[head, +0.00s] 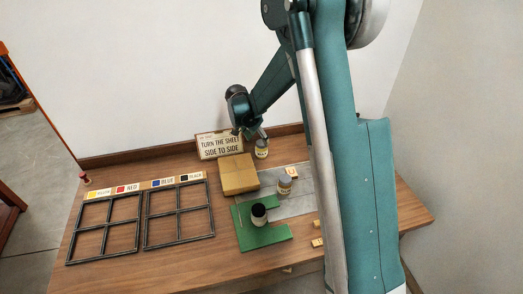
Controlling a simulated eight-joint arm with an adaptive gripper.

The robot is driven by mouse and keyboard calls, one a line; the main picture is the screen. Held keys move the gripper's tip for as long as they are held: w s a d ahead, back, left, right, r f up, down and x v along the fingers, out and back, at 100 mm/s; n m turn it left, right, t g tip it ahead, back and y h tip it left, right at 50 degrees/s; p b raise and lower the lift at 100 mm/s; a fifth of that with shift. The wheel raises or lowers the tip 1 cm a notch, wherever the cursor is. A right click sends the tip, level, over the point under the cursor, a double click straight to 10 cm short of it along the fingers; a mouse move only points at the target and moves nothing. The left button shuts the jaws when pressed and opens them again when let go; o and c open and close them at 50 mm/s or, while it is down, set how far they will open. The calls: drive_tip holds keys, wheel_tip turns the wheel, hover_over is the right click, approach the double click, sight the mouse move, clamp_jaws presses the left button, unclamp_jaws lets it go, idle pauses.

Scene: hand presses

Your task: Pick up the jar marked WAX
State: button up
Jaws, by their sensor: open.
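Three small jars stand on the wooden table. A cream-labelled jar (262,149) stands at the back, right of the sign; its label has dark lettering too small to read surely. A grey-lidded jar (284,186) stands on the grey board, its label also unreadable here. A black-lidded jar (259,215) stands at the green piece. I cannot tell for sure which is marked WAX. My gripper (251,132) is open, pointing down just above and left of the back jar in the picture; whether it touches the jar is unclear.
A sign (219,143) leans at the back edge. A cardboard box (238,174) stands in front of it. The grey board (298,205) and green piece (267,239) lie nearby. Two black divided frames (144,222) with colour labels fill the left. Small wooden blocks (317,242) lie at right.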

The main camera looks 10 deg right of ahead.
sight(261, 143)
drive_tip(key=shift+w+d+f, duration=0.1)
drive_tip(key=shift+d+f, duration=0.05)
drive_tip(key=shift+f, duration=0.35)
drive_tip(key=shift+f, duration=0.1)
drive_tip(key=shift+x, duration=2.5)
drive_tip(key=c, duration=1)
